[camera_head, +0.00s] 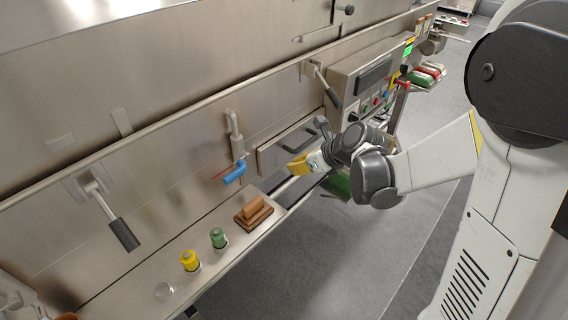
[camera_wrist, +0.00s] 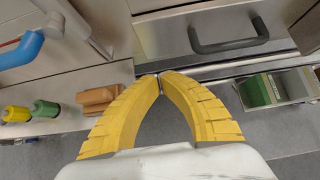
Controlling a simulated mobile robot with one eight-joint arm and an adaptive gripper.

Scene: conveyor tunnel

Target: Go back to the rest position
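My gripper (camera_head: 300,165) has yellow fingers and reaches over the gap beside the steel machine wall, near the drawer front. In the wrist view my gripper (camera_wrist: 158,78) shows two curved yellow fingers whose tips meet. Nothing shows between the fingers. A dark drawer handle (camera_wrist: 230,36) is ahead and to the right of the fingertips. My arm bends at the elbow out from the right side of the head view.
A steel shelf (camera_head: 215,250) holds a brown block (camera_head: 254,212), a green bottle (camera_head: 218,238) and a yellow bottle (camera_head: 189,261). A blue-handled valve (camera_head: 235,173) and black-gripped levers (camera_head: 124,234) stick out from the wall. Grey floor (camera_head: 310,270) is clear.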

